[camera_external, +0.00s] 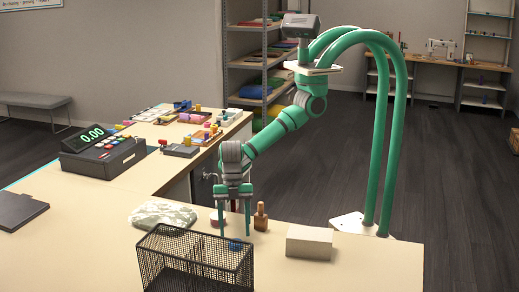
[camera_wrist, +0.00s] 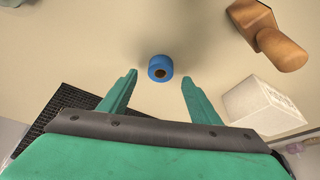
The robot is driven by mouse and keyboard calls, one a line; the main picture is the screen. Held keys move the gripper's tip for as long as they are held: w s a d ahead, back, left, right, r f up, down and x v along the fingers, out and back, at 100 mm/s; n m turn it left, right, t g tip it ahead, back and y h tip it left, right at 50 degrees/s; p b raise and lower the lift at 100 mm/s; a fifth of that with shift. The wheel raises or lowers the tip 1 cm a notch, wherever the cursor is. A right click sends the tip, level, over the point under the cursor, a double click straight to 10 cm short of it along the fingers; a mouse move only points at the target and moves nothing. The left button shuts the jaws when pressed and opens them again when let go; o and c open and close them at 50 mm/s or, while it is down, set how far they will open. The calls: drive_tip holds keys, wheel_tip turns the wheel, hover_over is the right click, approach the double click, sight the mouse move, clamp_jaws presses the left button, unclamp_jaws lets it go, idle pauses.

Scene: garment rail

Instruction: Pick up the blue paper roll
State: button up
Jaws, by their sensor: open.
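The blue paper roll (camera_wrist: 160,68) is a small blue cylinder with a brown core hole, lying on the table. In the wrist view it lies ahead of and between my open fingertips, apart from both. In the external view the blue roll (camera_external: 234,245) shows low beside the basket's back edge, partly hidden by the mesh. My gripper (camera_external: 235,234) points down over the table with its two green fingers apart. It also shows in the wrist view (camera_wrist: 158,78), with nothing between the fingers.
A black mesh basket (camera_external: 188,235) stands in front of the roll; it also shows in the wrist view (camera_wrist: 62,106). A wooden stamp-like piece (camera_external: 260,217), a pale block (camera_external: 309,242), a pink item (camera_external: 215,219) and a patterned pouch (camera_external: 163,213) are nearby.

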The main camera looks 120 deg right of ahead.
drive_tip(key=shift+x, duration=1.75)
drive_tip(key=c, duration=1.1)
